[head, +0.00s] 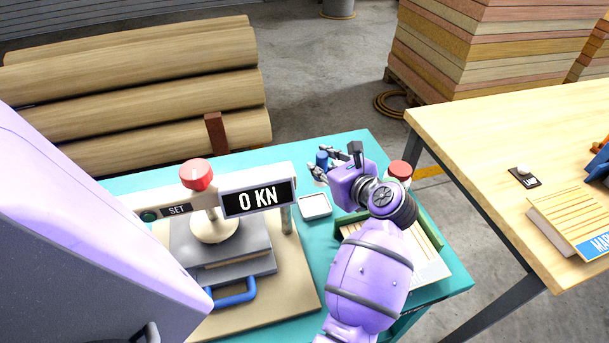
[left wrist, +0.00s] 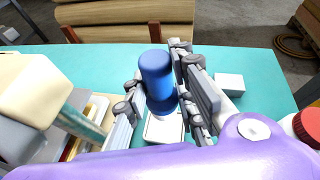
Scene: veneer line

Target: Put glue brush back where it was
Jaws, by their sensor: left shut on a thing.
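My left gripper (head: 319,170) is over the teal table, shut on the blue glue brush (head: 322,159). In the left wrist view the brush's blue handle (left wrist: 157,72) stands between the two fingers (left wrist: 165,95). I cannot tell whether the brush touches the tray or table. My right gripper is not in view.
A press with a red knob (head: 196,175) and a "0 KN" display (head: 258,198) stands left of the gripper. A red-capped jar (head: 399,170) is right of it, beside a green-edged tray (head: 432,238). A small white block (left wrist: 229,84) lies beyond the fingers.

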